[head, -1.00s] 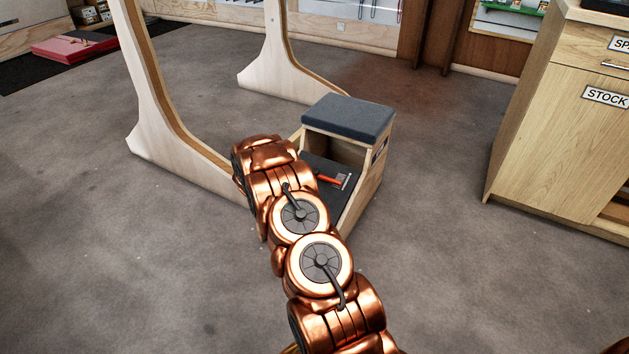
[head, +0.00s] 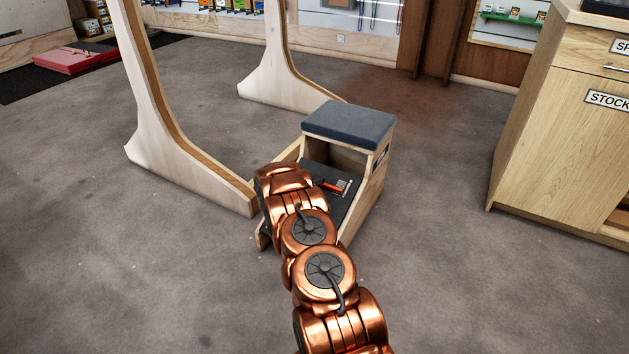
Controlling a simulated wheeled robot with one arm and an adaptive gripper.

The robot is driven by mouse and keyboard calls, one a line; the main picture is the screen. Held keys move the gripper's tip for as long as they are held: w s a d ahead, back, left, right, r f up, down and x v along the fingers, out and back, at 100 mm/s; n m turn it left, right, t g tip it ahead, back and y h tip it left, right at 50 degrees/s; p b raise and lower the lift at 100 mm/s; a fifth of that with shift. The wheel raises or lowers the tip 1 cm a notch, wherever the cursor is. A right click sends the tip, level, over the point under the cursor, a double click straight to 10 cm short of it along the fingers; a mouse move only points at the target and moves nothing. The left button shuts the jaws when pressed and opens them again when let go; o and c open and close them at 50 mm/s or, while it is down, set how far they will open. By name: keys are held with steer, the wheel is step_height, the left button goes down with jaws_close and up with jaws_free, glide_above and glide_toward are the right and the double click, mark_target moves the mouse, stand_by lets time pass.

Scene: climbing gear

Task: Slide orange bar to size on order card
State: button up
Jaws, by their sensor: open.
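The orange bar (head: 329,187) is a small strip lying on the dark sloped board (head: 313,172) of a low wooden stool with a grey padded top (head: 348,124). A pale piece with fine marks lies at the bar's right end; the marks are too small to read. My copper arm reaches up from the bottom of the head view, and its far end covers the left and lower part of the board. My gripper's fingers do not show; the arm hides that area. I cannot make out an order card.
A pale wooden frame (head: 160,140) stands left of and behind the stool. A wooden cabinet (head: 560,130) labelled STOCK stands at the right. A red mat (head: 72,60) lies at the far left. Grey floor is open around the stool's front and right.

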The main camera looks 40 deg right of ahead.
steer(key=shift+d, duration=0.25)
steer(key=shift+c, duration=0.3)
jaws_close()
